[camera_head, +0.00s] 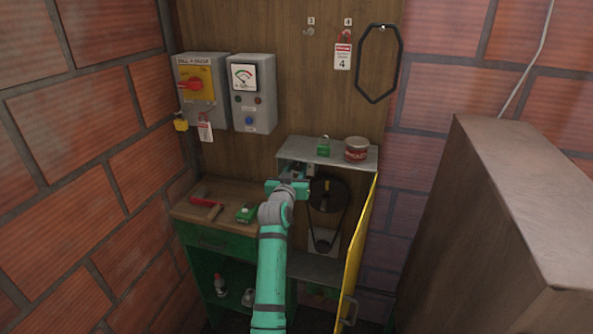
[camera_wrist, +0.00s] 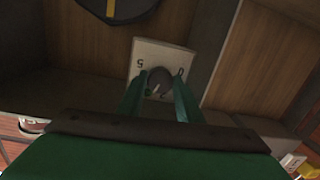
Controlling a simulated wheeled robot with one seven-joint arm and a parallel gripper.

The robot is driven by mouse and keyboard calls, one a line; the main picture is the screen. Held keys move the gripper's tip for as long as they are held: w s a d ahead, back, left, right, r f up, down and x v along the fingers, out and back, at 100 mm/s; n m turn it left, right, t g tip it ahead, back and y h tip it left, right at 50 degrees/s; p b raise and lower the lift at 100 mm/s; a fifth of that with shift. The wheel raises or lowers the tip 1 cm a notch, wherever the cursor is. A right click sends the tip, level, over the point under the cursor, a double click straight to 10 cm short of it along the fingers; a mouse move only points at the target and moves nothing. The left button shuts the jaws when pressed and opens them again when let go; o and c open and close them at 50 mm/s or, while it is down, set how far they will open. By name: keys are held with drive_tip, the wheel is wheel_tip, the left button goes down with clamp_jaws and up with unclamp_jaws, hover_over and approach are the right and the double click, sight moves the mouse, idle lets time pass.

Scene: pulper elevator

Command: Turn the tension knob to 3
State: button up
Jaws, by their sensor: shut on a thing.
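The tension knob (camera_wrist: 158,78) is a dark round knob on a pale dial plate (camera_wrist: 148,52) in the wrist view. The digits 0 and 5 show on the plate on either side of the knob; other marks are hidden and I cannot read where the knob points. My gripper (camera_wrist: 160,96) has its two teal fingers on opposite sides of the knob and is shut on it. In the head view my gripper (camera_head: 297,176) reaches into the upper left of the open cabinet (camera_head: 358,158), and the knob is hidden there.
A black pulley (camera_head: 328,195) with a yellow mark and a belt is right of my gripper. The yellow door (camera_head: 358,240) stands open on the right. A green padlock (camera_head: 323,147) and a red tin (camera_head: 356,150) stand on top. A workbench (camera_head: 183,209) is left.

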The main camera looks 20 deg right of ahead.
drive_tip(key=o, duration=1)
drive_tip(key=shift+d, duration=0.1)
drive_tip(key=shift+o, duration=0.2)
drive_tip(key=v, duration=1.1)
